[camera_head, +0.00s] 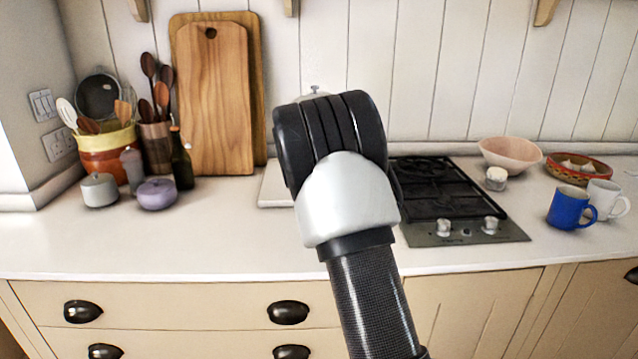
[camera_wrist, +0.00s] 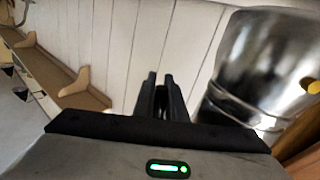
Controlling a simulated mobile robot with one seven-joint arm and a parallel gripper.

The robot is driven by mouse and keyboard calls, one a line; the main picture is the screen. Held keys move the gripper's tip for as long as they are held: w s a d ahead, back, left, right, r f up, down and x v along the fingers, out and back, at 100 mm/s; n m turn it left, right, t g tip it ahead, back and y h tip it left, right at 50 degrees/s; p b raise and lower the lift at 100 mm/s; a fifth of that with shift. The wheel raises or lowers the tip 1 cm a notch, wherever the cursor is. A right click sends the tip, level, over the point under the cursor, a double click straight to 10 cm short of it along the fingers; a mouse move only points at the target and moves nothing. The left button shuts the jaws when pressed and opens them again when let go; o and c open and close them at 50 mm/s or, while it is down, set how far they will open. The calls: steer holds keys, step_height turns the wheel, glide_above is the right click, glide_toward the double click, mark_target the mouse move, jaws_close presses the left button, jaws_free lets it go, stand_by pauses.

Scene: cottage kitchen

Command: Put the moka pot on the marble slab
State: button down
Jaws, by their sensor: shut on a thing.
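The moka pot (camera_wrist: 262,70) is a shiny metal body with a small brass-coloured knob, large and close at the right of the wrist view. My gripper (camera_wrist: 160,82) is shut, with something dark between its fingers right beside the pot, seemingly the pot's handle. The pot looks tilted in this view. In the head view my arm hides the gripper and most or all of the pot. A pale domed top with a small knob (camera_head: 314,91) shows above my arm; I cannot tell what it belongs to. The marble slab (camera_head: 275,190) is a white board on the counter, mostly hidden behind my arm.
A black hob (camera_head: 435,185) lies right of my arm. Beyond it are a pink bowl (camera_head: 510,154), a blue mug (camera_head: 571,208) and a white mug (camera_head: 606,199). Wooden boards (camera_head: 214,100), a dark bottle (camera_head: 181,160) and utensil crocks stand left. The front-left counter is clear.

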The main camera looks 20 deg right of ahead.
step_height(320, 180, down, 10)
steer(key=b, duration=0.1)
stand_by(0.4)
steer(key=shift+f+b, duration=0.2)
steer(key=shift+b, duration=0.3)
steer(key=c, duration=1.8)
jaws_free()
